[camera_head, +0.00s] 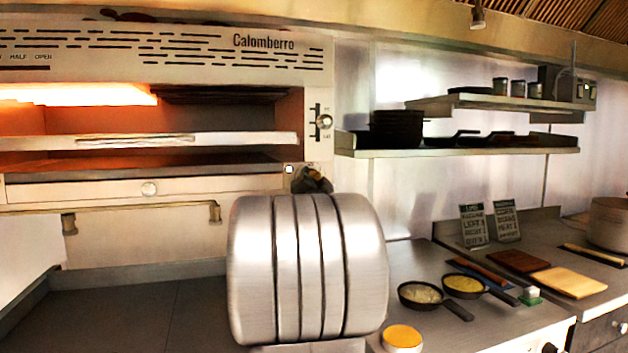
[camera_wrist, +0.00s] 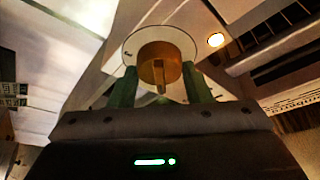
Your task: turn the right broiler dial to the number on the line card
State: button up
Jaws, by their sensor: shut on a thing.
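My gripper (camera_wrist: 160,75) is shut on the right broiler dial, a brass knob (camera_wrist: 161,51) on a white round plate (camera_wrist: 184,39). Its green fingers sit on both sides of the knob. A pointer bar on the knob faces the bottom of the wrist view; the plate's numbers are too small to read. In the head view my gripper (camera_head: 312,181) is dark, below the broiler's right side, and hides the dial. Two line cards, one left (camera_head: 473,225) and one right (camera_head: 506,222), lean on the right counter. The left card seems to have LEFT and RIGHT lines; its numbers are unclear.
The broiler (camera_head: 290,55) glows inside. A lit lamp (camera_wrist: 215,40) is beside the dial. A lever knob (camera_head: 324,121) is higher on the panel. Two pans, one left (camera_head: 421,295) and one right (camera_head: 464,285), and a yellow-filled bowl (camera_head: 402,338) stand on the right counter.

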jog(key=shift+m+h+p, duration=0.4)
jog(key=shift+m+p, duration=0.1)
jog(key=shift+m, duration=0.3)
jog(key=o, duration=1)
jog(key=shift+s, duration=0.1)
jog(key=b+v, duration=0.2)
jog(key=v, duration=1.1)
jog(key=shift+s, duration=0.35)
jog(key=shift+r, duration=0.15)
jog(key=p+x, duration=0.2)
jog(key=x, duration=1.2)
jog(key=shift+f, duration=0.3)
